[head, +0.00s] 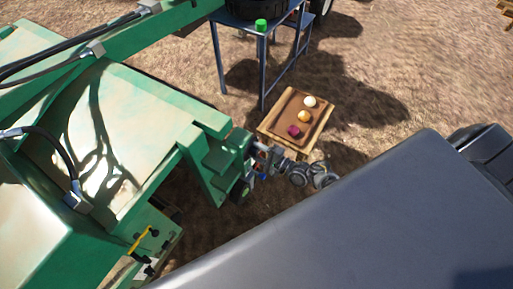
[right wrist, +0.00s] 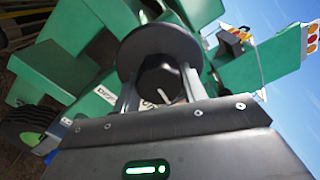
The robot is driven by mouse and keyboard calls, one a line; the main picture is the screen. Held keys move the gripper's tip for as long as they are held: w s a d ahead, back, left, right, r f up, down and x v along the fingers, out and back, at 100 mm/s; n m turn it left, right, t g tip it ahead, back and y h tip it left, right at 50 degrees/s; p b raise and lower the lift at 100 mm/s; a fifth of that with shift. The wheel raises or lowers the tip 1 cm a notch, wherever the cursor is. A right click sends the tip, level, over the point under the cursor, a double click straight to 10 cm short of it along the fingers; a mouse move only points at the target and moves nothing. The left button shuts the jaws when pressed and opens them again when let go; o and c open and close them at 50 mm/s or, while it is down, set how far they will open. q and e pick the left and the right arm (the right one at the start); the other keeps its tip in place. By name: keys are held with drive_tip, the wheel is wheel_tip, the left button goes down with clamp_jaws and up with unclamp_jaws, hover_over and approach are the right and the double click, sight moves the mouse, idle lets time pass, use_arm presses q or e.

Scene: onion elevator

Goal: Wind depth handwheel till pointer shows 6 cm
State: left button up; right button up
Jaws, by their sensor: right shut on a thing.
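The depth handwheel (right wrist: 160,45) shows in the right wrist view as a dark grey disc with a black faceted hub or knob in front of it. My right gripper (right wrist: 160,82) has one finger on each side of that black part and is shut on it. In the head view my right gripper (head: 260,157) is at the side of the green machine (head: 125,105), and the handwheel is too small and covered there to make out. A white label (right wrist: 103,94) with partly hidden lettering is left of the wheel. I cannot make out the pointer or read its scale. My left gripper is out of view.
Green machine parts crowd the gripper on the left. Bare ground lies to the far right.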

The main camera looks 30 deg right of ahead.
idle(0.5)
drive_tip(key=o, duration=1)
drive_tip(key=v, duration=1.1)
drive_tip(key=shift+w, duration=0.1)
